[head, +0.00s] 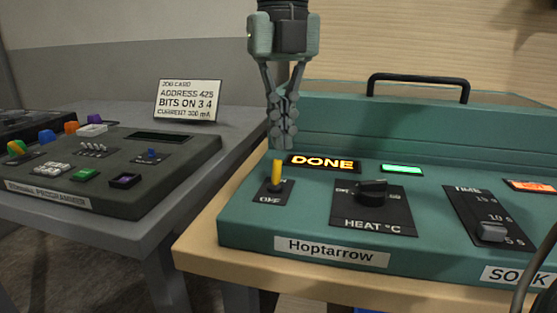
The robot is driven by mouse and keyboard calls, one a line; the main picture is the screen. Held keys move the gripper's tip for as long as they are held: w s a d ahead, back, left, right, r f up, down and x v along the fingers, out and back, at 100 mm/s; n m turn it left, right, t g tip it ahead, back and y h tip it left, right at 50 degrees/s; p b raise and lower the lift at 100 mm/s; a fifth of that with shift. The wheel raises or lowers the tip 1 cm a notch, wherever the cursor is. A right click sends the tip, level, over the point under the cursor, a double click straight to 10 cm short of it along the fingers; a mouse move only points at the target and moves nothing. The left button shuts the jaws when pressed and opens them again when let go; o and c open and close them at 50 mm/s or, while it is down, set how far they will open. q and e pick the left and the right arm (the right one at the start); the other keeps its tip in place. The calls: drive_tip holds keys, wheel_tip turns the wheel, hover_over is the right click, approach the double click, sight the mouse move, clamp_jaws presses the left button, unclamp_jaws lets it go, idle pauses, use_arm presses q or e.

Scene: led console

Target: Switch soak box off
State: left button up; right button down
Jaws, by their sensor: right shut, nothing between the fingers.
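The soak box is the green console (230,215) with a "Hoptarrow" label and a partly cut-off "SOAK" label. Its yellow toggle lever (277,173) stands up from a black plate, with "OFF" printed below it. An amber display (323,163) reads "DONE", and a green light (402,169) is lit beside it. My right gripper (283,146) points down, shut and empty, just above and behind the yellow lever in the picture. I cannot tell whether its fingertips touch the lever. My left gripper is not in view.
The console also has a heat knob (372,192), a time slider (491,231) and a black lid handle (418,82). On the grey table at left stand a dark programmer console (130,185) and a job card (188,101). A cable crosses the lower right corner.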

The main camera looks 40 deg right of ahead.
drive_tip(key=shift+f+b, duration=0.65)
drive_tip(key=shift+f, duration=0.35)
drive_tip(key=shift+s+a, duration=0.1)
drive_tip(key=shift+s+a+b, duration=0.3)
drive_tip(key=shift+s+a, duration=0.35)
drive_tip(key=shift+a, duration=0.1)
drive_tip(key=shift+r, duration=0.15)
wheel_tip(320, 180, up, 7)
drive_tip(key=p, duration=0.5)
drive_tip(key=shift+w+d+p, duration=0.3)
drive_tip(key=shift+p, duration=0.05)
idle(0.5)
